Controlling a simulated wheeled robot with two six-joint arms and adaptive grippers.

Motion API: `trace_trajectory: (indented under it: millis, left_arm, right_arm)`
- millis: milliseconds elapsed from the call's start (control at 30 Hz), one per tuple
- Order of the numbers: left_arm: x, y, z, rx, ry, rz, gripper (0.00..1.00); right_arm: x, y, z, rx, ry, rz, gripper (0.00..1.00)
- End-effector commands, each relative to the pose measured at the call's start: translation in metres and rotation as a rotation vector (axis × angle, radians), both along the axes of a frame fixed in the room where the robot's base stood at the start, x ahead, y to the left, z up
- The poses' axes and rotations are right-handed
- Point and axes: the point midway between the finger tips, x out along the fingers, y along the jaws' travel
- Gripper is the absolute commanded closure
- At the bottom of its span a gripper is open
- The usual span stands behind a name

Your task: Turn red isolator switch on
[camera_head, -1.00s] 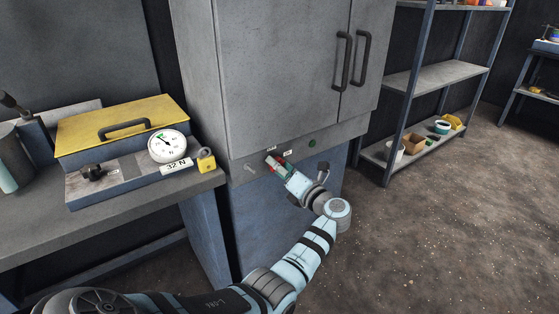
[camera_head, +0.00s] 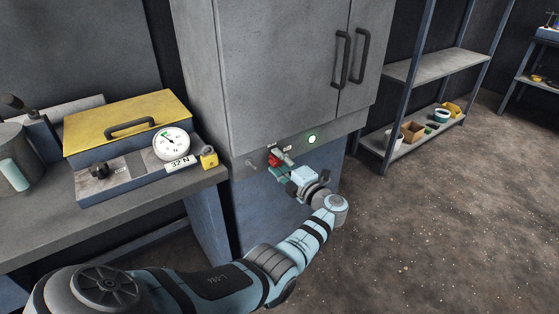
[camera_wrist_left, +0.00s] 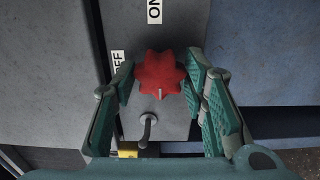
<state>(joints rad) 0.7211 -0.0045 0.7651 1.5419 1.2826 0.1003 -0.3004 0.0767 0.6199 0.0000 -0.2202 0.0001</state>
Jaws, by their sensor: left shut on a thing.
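The red isolator switch (camera_head: 272,159) is a lobed knob on the grey panel below the cabinet doors. In the left wrist view the knob (camera_wrist_left: 160,72) sits between the two green fingers, with a small pale mark on its lower edge. An "ON" label (camera_wrist_left: 154,10) shows above it and a partly covered "OFF" label (camera_wrist_left: 118,62) to its upper left. My left gripper (camera_head: 280,163) is shut on the knob. Which label the switch points to I cannot tell. My right gripper is not in view.
A green lamp (camera_head: 312,139) glows on the panel right of the switch. A small grey lever (camera_head: 251,163) is left of it. A bench with a yellow-lidded box (camera_head: 125,122) and a dial gauge (camera_head: 172,144) stands left. Open shelving (camera_head: 435,67) stands right, over bare floor.

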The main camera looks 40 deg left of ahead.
Motion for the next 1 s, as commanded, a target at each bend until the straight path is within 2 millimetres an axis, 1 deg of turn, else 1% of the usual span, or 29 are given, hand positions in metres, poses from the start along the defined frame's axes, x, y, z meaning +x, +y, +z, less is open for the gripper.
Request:
trace_trajectory:
  millis: [533, 567, 600, 667, 933, 1000]
  left_arm:
    - [0.0002, -0.0003, -0.0002, 0.007, 0.027, -0.001, 0.88]
    - [0.0002, -0.0003, -0.0002, 0.007, 0.027, -0.001, 0.57]
    - [0.0002, -0.0003, -0.0002, 0.007, 0.027, -0.001, 0.51]
    - [0.0001, -0.0002, -0.0002, 0.007, 0.027, -0.001, 0.42]
    - [0.0, -0.0003, -0.0002, 0.008, 0.026, 0.0, 0.42]
    - [-0.0006, -0.0033, -0.0006, 0.007, 0.026, -0.001, 0.42]
  right_arm:
    - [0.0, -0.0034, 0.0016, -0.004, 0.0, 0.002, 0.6]
    - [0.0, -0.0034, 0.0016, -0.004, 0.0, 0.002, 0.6]
    - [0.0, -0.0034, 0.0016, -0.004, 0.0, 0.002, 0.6]
    - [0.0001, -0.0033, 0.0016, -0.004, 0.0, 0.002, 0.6]
    - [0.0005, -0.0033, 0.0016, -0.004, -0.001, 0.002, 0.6]
    - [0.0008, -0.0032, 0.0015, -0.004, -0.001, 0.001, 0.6]
